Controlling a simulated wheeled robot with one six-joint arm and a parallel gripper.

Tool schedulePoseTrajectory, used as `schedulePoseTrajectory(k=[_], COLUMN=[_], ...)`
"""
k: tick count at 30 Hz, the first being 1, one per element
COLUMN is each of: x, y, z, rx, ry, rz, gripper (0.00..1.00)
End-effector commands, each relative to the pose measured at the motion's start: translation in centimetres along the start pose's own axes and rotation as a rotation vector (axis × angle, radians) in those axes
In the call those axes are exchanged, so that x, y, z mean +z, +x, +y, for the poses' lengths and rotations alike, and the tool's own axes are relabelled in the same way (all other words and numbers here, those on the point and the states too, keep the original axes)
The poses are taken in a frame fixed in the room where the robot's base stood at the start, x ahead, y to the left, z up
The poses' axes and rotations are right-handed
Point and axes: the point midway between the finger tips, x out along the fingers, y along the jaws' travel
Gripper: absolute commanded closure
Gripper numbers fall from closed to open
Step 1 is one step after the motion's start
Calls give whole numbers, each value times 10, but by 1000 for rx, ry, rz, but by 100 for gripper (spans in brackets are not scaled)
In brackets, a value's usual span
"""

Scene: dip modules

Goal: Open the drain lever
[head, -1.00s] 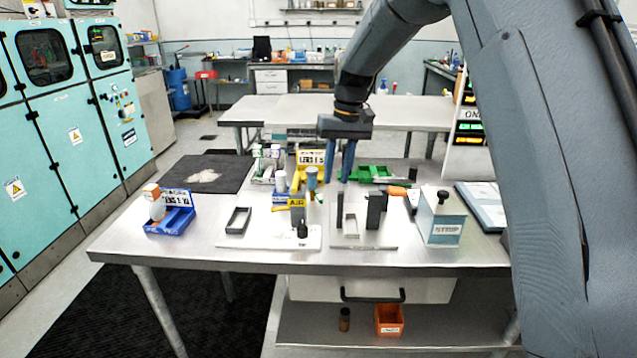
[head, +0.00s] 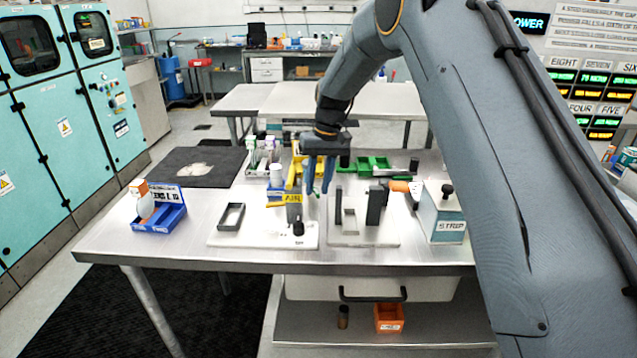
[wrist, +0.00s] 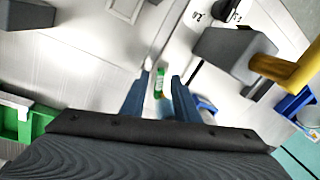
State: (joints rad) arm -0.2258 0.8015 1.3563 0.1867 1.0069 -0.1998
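My gripper (head: 318,188) hangs over the middle of the steel table in the head view, fingers pointing down. In the wrist view the two blue fingers (wrist: 162,75) stand apart with nothing gripped. A small green-and-white item (wrist: 158,84) shows beyond the gap, below them. A grey block with a yellow bar (wrist: 285,68) is at the right of the wrist view. In the head view a yellow piece labelled AIR (head: 293,198) stands just left of my gripper. A black knob (head: 298,228) stands on the left white plate (head: 265,240). I cannot tell which part is the drain lever.
A right plate (head: 365,236) carries upright grey and dark blocks. A blue bin (head: 160,218) sits at the left, and green trays (head: 375,165) lie behind. The table front (head: 190,247) has free room.

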Motion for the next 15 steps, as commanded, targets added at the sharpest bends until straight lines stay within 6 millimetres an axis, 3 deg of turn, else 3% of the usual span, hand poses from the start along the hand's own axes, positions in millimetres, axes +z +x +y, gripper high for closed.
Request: schedulePoseTrajectory(k=[8,13,15], x=[0,0,0], y=[3,3,2], z=[2,2,2], rx=[0,0,0], ry=[3,3,3], rz=[0,0,0], gripper=[72,97,100])
